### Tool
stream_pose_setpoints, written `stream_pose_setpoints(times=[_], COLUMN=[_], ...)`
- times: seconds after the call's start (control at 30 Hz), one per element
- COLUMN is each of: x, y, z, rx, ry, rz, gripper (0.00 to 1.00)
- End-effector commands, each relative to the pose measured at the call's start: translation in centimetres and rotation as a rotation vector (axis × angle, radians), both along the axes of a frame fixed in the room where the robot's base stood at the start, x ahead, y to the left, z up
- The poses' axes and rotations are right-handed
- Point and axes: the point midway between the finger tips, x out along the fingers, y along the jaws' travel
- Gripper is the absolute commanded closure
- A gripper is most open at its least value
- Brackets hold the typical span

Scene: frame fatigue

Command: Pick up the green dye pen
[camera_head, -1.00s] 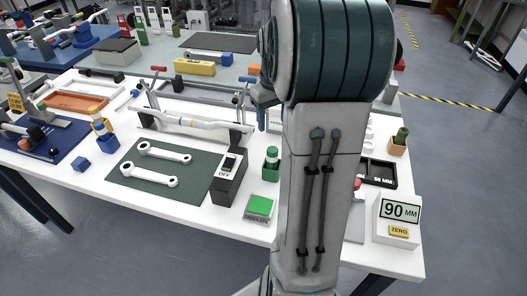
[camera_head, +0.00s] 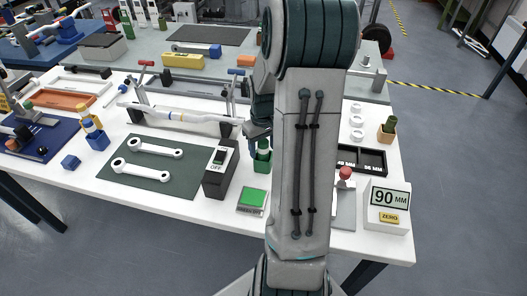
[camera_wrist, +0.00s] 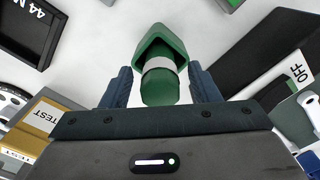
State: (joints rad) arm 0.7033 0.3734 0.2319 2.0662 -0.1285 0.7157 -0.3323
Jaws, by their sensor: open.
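The green dye pen (camera_wrist: 160,86) stands in a green holder (camera_wrist: 162,42) and has a white band. In the wrist view it lies between the two blue fingers of my gripper (camera_wrist: 160,72), with a visible gap on each side. My gripper is open and holds nothing. In the head view the pen (camera_head: 264,145) and holder (camera_head: 262,164) are right of the black switch box, partly hidden by my arm. My gripper (camera_head: 259,134) is right at the pen's top there.
The black OFF switch box (camera_head: 218,172) stands close left of the holder. A green-topped pad (camera_head: 251,198) lies in front. A rod stand (camera_head: 180,120) is behind left.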

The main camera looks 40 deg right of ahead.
Motion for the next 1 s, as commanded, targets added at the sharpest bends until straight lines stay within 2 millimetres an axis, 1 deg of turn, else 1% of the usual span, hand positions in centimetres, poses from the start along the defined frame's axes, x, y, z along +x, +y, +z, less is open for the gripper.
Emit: stream_pose_setpoints(times=[0.23,0.27,0.3,0.37,0.4,0.43,0.67,0.77,0.87,1.0], x=[0.0,0.0,0.0,0.0,0.0,0.0,0.0,0.1,0.1,0.1], y=[0.0,0.0,0.0,0.0,0.0,0.0,0.0,0.0,-0.1,0.0], z=[-0.2,-0.2,-0.2,-0.2,-0.2,-0.2,-0.1,0.4,1.8,4.7], rx=[0.000,0.000,0.000,0.000,0.000,0.000,0.000,-0.002,-0.003,-0.004], ry=[0.000,-0.001,-0.001,-0.001,-0.001,-0.001,-0.001,-0.003,-0.005,-0.006], rz=[0.000,0.000,0.000,0.000,0.000,0.000,0.000,0.000,-0.001,-0.001], gripper=[0.45,0.53,0.64,0.81,0.92,0.93,0.93,0.93,0.93,0.93])
